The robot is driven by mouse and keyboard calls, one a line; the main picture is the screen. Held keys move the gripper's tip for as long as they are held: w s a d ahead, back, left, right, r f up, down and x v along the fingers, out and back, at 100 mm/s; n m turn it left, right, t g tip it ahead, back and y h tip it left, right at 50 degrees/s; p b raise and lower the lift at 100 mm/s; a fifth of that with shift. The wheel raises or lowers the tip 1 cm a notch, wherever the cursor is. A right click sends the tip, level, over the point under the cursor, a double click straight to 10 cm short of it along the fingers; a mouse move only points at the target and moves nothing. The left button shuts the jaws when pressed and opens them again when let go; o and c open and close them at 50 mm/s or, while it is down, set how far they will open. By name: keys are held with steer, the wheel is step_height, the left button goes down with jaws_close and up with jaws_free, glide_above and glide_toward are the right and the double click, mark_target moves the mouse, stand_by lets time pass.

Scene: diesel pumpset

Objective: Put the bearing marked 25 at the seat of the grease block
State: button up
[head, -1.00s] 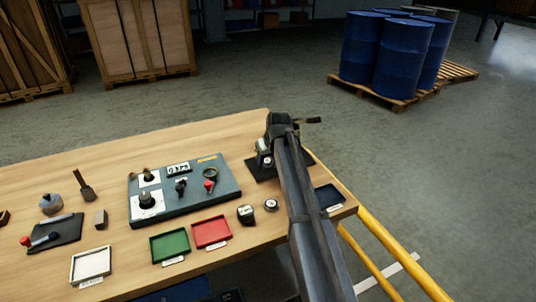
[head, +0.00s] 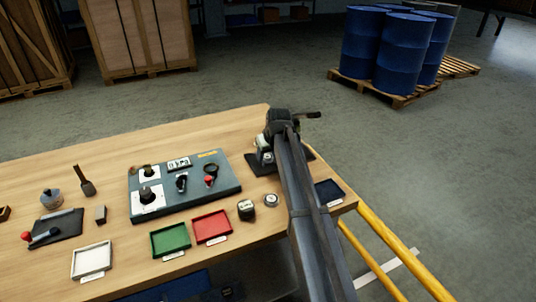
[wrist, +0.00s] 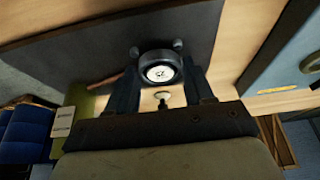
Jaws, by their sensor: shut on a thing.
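My gripper (wrist: 160,78) is shut on a round bearing (wrist: 160,70) with a dark rim and a white face. The mark on its face is too small to read surely. In the wrist view the bearing sits between the fingers over a dark mat. In the head view my gripper is at the far right end of the bench, mostly hidden behind my arm, and a pale-faced part (head: 264,145) shows beside it. The grease block and its seat cannot be made out for certain; my arm covers much of that place.
A control panel (head: 225,188) with knobs lies left of my arm. A small round part (head: 271,200) and a dark block (head: 246,210) lie in front. Red (head: 212,227), green (head: 170,240) and white (head: 91,261) trays line the front; a dark tray (head: 328,191) is right.

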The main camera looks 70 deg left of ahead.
steer(key=shift+f, duration=0.3)
steer(key=o, duration=1.2)
steer(key=shift+r, duration=3.5)
